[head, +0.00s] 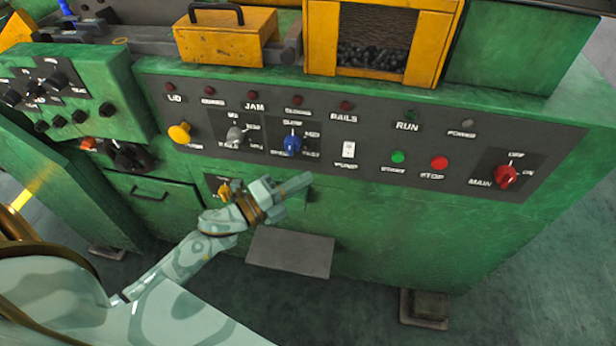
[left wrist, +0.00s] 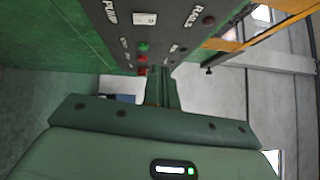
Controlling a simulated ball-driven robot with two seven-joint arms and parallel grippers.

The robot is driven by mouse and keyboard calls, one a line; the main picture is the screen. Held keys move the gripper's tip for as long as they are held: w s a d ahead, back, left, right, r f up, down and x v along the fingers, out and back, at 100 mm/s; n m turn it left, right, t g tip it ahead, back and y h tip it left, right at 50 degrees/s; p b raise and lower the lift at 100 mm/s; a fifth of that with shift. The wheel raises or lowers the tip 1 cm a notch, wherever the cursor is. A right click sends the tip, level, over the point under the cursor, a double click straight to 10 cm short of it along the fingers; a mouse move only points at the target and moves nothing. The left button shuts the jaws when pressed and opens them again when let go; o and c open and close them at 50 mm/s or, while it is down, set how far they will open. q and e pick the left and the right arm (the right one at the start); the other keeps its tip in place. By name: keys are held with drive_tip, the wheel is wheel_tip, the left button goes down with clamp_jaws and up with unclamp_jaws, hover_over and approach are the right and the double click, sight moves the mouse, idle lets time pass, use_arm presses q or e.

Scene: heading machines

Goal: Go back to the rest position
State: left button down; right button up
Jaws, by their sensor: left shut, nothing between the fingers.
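My left gripper (head: 295,184) is in front of the green machine, just below its dark control panel (head: 375,130). Its fingers are shut with nothing between them, and they point to the right. In the left wrist view the shut fingers (left wrist: 163,90) point along the panel, with the pump switch (left wrist: 145,18) and the green and red buttons beyond. I cannot tell whether the fingers touch the machine. My left arm comes in from the lower left of the head view. My right gripper is not in view.
The panel carries a yellow knob (head: 180,133), a blue selector (head: 292,144), a green button (head: 398,157), a red stop button (head: 439,163) and a red main switch (head: 506,176). A grey plate (head: 290,252) sticks out below my gripper. Open floor (head: 530,290) lies at the lower right.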

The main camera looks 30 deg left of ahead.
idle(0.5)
use_arm(q)
drive_tip(key=a+f+n+g+y, duration=0.2)
drive_tip(key=a+f+n+y, duration=0.4)
drive_tip(key=f+n, duration=0.5)
drive_tip(key=s+a+f+n+g+y, duration=0.1)
drive_tip(key=s+f+n+g+y, duration=0.15)
drive_tip(key=s+f, duration=0.65)
drive_tip(key=s+a+f+n+g+y, duration=0.1)
drive_tip(key=s+a+f+n+g, duration=0.3)
drive_tip(key=f, duration=0.8)
drive_tip(key=s+d+f+n+g, duration=0.1)
drive_tip(key=s+d+f+g, duration=0.1)
drive_tip(key=s, duration=0.7)
drive_tip(key=s+d+f+n+g, duration=0.1)
drive_tip(key=s+d+f+g, duration=0.2)
drive_tip(key=s+f, duration=0.3)
drive_tip(key=s+d+f+n+g, duration=0.1)
drive_tip(key=s+d+f+g, duration=0.1)
drive_tip(key=s, duration=1.2)
wheel_tip(320, 180, down, 3)
drive_tip(key=shift+s+d+r+n, duration=0.2)
drive_tip(key=shift+d+n, duration=0.15)
drive_tip(key=shift+d, duration=0.45)
